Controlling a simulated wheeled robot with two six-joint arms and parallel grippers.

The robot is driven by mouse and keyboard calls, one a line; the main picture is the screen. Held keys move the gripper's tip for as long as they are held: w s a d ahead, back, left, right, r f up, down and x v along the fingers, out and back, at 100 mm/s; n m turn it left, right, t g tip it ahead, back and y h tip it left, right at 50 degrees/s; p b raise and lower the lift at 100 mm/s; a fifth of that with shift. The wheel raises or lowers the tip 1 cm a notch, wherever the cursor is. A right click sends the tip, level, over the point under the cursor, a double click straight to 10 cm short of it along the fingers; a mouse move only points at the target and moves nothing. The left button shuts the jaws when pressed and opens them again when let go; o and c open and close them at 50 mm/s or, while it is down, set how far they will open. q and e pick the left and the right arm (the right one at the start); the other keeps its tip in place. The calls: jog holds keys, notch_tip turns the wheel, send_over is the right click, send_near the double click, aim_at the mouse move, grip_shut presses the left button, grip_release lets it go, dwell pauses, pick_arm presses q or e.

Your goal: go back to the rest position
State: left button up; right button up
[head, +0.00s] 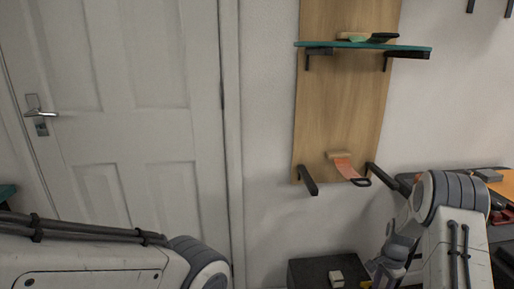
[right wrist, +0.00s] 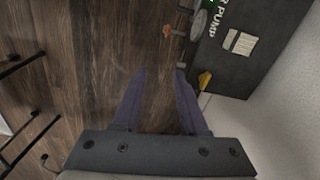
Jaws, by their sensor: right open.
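My right gripper (right wrist: 160,88) is open and empty in the right wrist view, its two purple-grey fingers apart above the dark wood floor (right wrist: 95,75). In the head view the right gripper (head: 388,262) hangs low at the lower right, partly cut off by the lower edge. My left arm crosses the lower left of the head view, but its gripper is out of view.
A wooden board (head: 335,105) on the wall bears a teal shelf (head: 365,45) and bare lower brackets. An orange-handled tool (head: 343,170) shows at the lower brackets. A dark box (right wrist: 233,72) with "PUMP" lettering stands near my right gripper. A white door (head: 125,120) is at left.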

jog(key=s+a+r+n, duration=0.35)
jog(key=a+r, duration=0.25)
jog(key=a, duration=0.3)
jog(key=s+a+r+n, duration=0.2)
jog(key=a+r+n, duration=0.35)
jog(key=a, duration=0.35)
jog(key=s+a+r+n, duration=0.3)
jog(key=a+r, duration=0.3)
jog(key=a, duration=0.3)
jog(key=s+a+r+n, duration=0.2)
jog(key=s+n, duration=0.1)
jog(key=s, duration=0.4)
jog(key=s+a+r+n+y, duration=0.1)
jog(key=s+a+n, duration=0.1)
jog(key=s+n, duration=0.3)
jog(key=s+a+r+n, duration=0.2)
jog(key=s+a, duration=0.1)
jog(key=s, duration=0.5)
notch_tip(320, 180, up, 28)
jog(key=p, duration=2.7)
jog(key=shift+s+d+f+n+p, duration=0.2)
jog(key=shift+s+f+n+p, duration=0.1)
jog(key=shift+s+p, duration=0.1)
jog(key=shift+a, duration=0.1)
